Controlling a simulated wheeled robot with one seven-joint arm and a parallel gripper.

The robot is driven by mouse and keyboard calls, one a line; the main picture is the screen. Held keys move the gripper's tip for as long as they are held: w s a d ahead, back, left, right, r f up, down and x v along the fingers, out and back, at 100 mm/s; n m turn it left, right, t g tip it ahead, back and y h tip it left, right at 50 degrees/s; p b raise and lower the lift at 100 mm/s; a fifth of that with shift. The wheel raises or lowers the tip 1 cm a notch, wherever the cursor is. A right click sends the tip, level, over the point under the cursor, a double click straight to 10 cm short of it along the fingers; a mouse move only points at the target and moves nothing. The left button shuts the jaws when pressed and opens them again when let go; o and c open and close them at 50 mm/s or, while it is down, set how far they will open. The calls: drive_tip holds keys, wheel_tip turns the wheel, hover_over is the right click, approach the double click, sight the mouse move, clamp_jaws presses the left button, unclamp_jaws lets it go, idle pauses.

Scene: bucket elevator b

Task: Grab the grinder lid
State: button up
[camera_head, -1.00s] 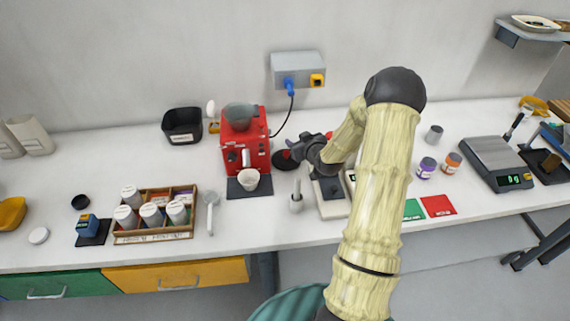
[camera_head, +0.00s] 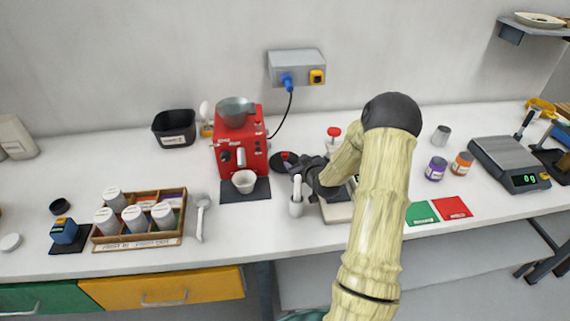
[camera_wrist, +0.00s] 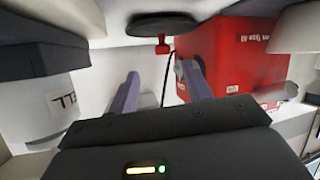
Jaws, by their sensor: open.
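The grinder lid (camera_head: 290,166), a dark disc with a red knob, lies on the table just right of the red grinder (camera_head: 236,148). In the wrist view, which looks inverted, the lid (camera_wrist: 150,24) shows at the top with its red knob (camera_wrist: 163,46) pointing down the picture. My gripper (camera_wrist: 161,72) is open and empty. Its two purple fingers point toward the knob, which appears between the tips and apart from them. In the head view my gripper (camera_head: 295,168) is right by the lid and partly covers it.
A cup (camera_head: 244,181) stands before the grinder on a dark mat. A red-topped container (camera_head: 334,142) is behind my arm. A power box (camera_head: 297,67) with a cable hangs on the wall.

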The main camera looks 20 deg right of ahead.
sight(286, 155)
drive_tip(key=shift+w+a+f, duration=0.1)
drive_tip(key=shift+w+f, duration=0.05)
drive_tip(key=shift+w, duration=0.25)
drive_tip(key=shift+w+a+f, duration=0.1)
drive_tip(key=shift+w, duration=0.3)
drive_tip(key=shift+w+a+f, duration=0.1)
drive_tip(key=shift+w, duration=0.15)
drive_tip(key=shift+p+x, duration=0.85)
drive_tip(key=shift+x, duration=1.85)
clamp_jaws()
